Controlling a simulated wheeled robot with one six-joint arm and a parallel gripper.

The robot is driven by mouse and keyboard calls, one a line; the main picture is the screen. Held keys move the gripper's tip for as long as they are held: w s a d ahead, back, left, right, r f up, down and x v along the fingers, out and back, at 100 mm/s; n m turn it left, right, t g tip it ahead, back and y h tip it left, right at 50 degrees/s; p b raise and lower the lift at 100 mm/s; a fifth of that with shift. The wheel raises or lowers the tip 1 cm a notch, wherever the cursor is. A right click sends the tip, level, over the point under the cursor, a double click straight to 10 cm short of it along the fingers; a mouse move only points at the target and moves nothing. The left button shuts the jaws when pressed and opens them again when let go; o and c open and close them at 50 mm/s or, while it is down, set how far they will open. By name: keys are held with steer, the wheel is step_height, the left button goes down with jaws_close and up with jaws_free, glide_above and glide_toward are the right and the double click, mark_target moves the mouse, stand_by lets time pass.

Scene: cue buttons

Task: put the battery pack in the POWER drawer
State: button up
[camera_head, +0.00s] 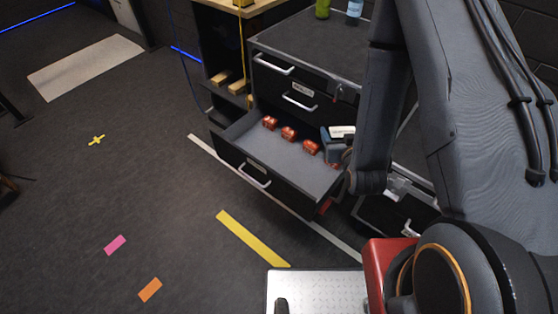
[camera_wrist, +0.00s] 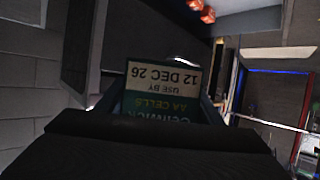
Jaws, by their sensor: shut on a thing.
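The battery pack (camera_wrist: 160,85) fills the middle of the wrist view, with a pale label reading "USE BY 12 DEC 26" upside down above "AA CELLS". My gripper (camera_head: 337,148) is shut on it. In the head view the pack's pale top (camera_head: 342,131) shows above the right side of an open drawer (camera_head: 262,158). I cannot tell whether it touches the drawer. Three red-orange items (camera_head: 288,133) lie in a row at the back of this grey-lined drawer. The drawer's label is too small to read, and my arm hides its right end.
The dark cabinet (camera_head: 325,42) has shut drawers above the open one, with bottles (camera_head: 354,10) on top. A wooden-topped shelf unit (camera_head: 225,55) stands to its left. Yellow, pink and orange marks lie on the open floor (camera_head: 130,190) at left.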

steer(key=w+a+f+n+g+y+b, duration=0.2)
steer(key=w+a+f+n+y+b, duration=0.35)
steer(key=w+a+f+b, duration=0.8)
steer(key=n+g+y+b, duration=0.3)
steer(key=n+y+b, duration=0.1)
steer(key=b, duration=1.1)
glide_above(275, 159)
step_height(275, 159, down, 11)
step_height(275, 159, down, 10)
steer(key=shift+w+b, duration=0.15)
steer(key=shift+b, duration=0.45)
steer(key=shift+f, duration=0.15)
steer(key=o, duration=1)
steer(key=shift+o, duration=0.9)
